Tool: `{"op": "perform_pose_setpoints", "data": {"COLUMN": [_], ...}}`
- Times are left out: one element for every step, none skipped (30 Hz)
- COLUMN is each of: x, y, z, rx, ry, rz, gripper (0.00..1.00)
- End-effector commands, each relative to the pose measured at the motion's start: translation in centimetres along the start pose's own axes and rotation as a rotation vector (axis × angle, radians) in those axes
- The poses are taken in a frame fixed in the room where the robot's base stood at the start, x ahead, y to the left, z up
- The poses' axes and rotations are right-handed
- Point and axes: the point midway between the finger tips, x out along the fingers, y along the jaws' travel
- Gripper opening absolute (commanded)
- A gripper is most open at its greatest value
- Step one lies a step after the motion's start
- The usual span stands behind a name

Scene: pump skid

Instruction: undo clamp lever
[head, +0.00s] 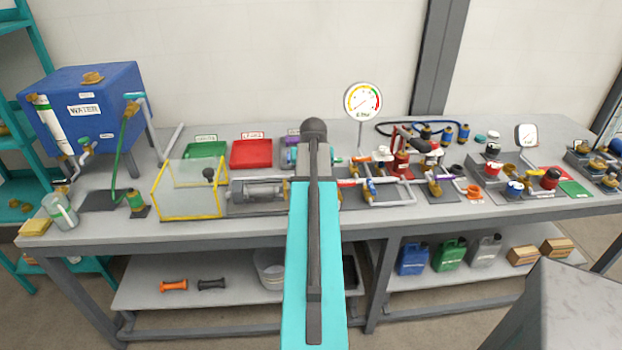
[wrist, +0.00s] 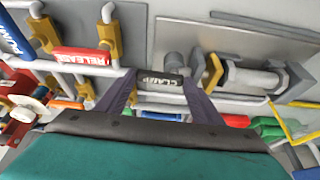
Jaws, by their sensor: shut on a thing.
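In the wrist view the clamp lever (wrist: 160,81) shows as a dark grip with white CLAMP lettering. My gripper (wrist: 161,76) has its two dark fingers at either side of this grip, shut on it. The lever's pivot and lower part cannot be made out. In the head view my own arm stands in front of the middle of the bench and hides the gripper and the lever.
A grey cylinder (wrist: 250,78) lies beside the lever, with a yellow bracket (wrist: 212,72) between. A yellow-framed clear guard (head: 188,190) stands left of my arm; a round gauge (head: 362,100) stands behind.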

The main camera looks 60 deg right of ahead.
Motion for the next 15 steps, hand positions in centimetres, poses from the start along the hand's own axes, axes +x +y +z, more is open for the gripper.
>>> {"op": "perform_pose_setpoints", "data": {"x": [0.06,0.07,0.07,0.07,0.08,0.08,0.08,0.08,0.08,0.08,0.08,0.08,0.09,0.08,0.07], "y": [0.05,0.05,0.05,0.04,0.04,0.04,0.04,0.04,0.04,0.05,0.05,0.05,0.05,0.08,0.11], "z": [0.12,0.1,0.09,0.08,0.07,0.06,0.06,0.06,0.05,0.05,0.05,0.05,0.06,0.07,0.08], "rx": [-0.014,-0.022,-0.031,-0.037,-0.041,-0.046,-0.048,-0.051,-0.053,-0.054,-0.055,-0.056,-0.056,-0.055,-0.055], "ry": [-0.005,-0.005,-0.005,-0.005,-0.005,-0.005,-0.004,-0.004,-0.004,-0.004,-0.004,-0.004,-0.004,-0.004,-0.004], "rz": [-0.005,-0.009,-0.012,-0.015,-0.017,-0.019,-0.02,-0.021,-0.022,-0.022,-0.022,-0.022,-0.022,-0.022,-0.022], "gripper": [0.39,0.39,0.39,0.39,0.39,0.39,0.39,0.39,0.39,0.39,0.39,0.39,0.39,0.39,0.38]}}
